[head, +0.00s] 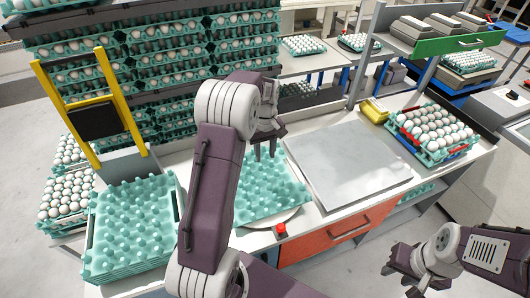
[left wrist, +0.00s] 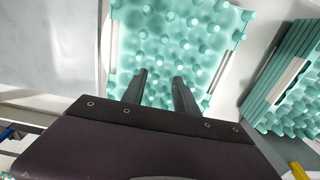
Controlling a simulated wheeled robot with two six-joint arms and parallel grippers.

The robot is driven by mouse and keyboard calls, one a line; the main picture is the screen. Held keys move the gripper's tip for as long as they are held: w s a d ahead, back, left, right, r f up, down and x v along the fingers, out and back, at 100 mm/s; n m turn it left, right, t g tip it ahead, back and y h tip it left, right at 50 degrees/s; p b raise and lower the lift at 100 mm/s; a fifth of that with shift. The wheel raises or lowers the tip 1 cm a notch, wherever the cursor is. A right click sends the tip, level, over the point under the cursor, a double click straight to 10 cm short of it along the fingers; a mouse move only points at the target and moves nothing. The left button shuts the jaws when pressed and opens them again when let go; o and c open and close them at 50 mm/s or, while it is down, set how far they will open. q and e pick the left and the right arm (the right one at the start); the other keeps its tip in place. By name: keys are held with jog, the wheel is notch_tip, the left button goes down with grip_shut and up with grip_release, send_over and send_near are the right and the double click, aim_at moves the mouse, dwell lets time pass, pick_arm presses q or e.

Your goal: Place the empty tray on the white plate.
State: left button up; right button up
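An empty teal egg tray (head: 275,188) lies flat over the round white plate (head: 291,221), whose rim shows at the tray's near edge. The tray also fills the upper middle of the left wrist view (left wrist: 175,45). My left gripper (head: 265,156) is above the tray's far part, with its two fingers apart and nothing seen between them; the fingers also show in the left wrist view (left wrist: 160,85). My arm hides the tray's left side in the head view. My right gripper (head: 400,278) is at the lower right, open and empty, away from the tray.
A stack of empty teal trays (head: 132,235) stands at the left by a yellow frame (head: 108,85). A grey square plate (head: 345,165) lies right of the tray. A tray of eggs (head: 434,132) sits farther right. Tall stacks of egg trays (head: 150,65) stand behind.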

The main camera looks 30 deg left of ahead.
pick_arm(q)
jog(key=s+d+m, duration=0.5)
jog(key=s, duration=0.4)
jog(key=s+d+f+m+t, duration=0.1)
jog(key=s+d+m, duration=0.3)
jog(key=s, duration=0.5)
jog(key=shift+s+d+f+m, duration=0.2)
jog(key=shift+d+m, duration=0.2)
jog(key=shift+d, duration=0.55)
